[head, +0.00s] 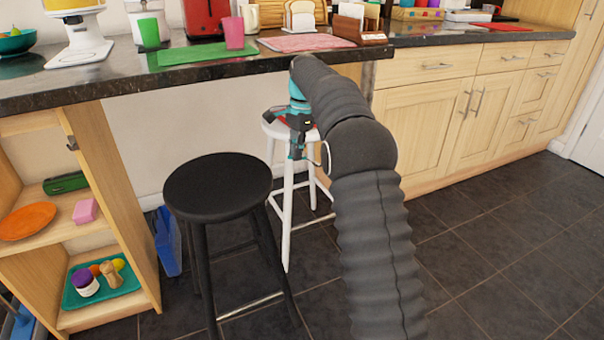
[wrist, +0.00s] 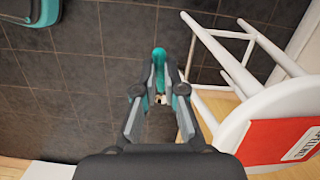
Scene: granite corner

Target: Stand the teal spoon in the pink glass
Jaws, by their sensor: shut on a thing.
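The pink glass (head: 233,32) stands upright on the dark counter, at the right edge of a green mat. My gripper (head: 297,145) is well below and to the right of it, in front of the white stool. In the wrist view my gripper (wrist: 160,92) is shut on the teal spoon (wrist: 159,56). A rounded teal end shows past the fingertips; the fingers hide much of the rest. In the head view I cannot tell the spoon from the gripper's teal parts.
A white stool (head: 288,195) bears a red flat item (wrist: 280,140) close to my gripper. A black stool (head: 217,185) stands nearer. The counter edge (head: 200,75) lies above my gripper.

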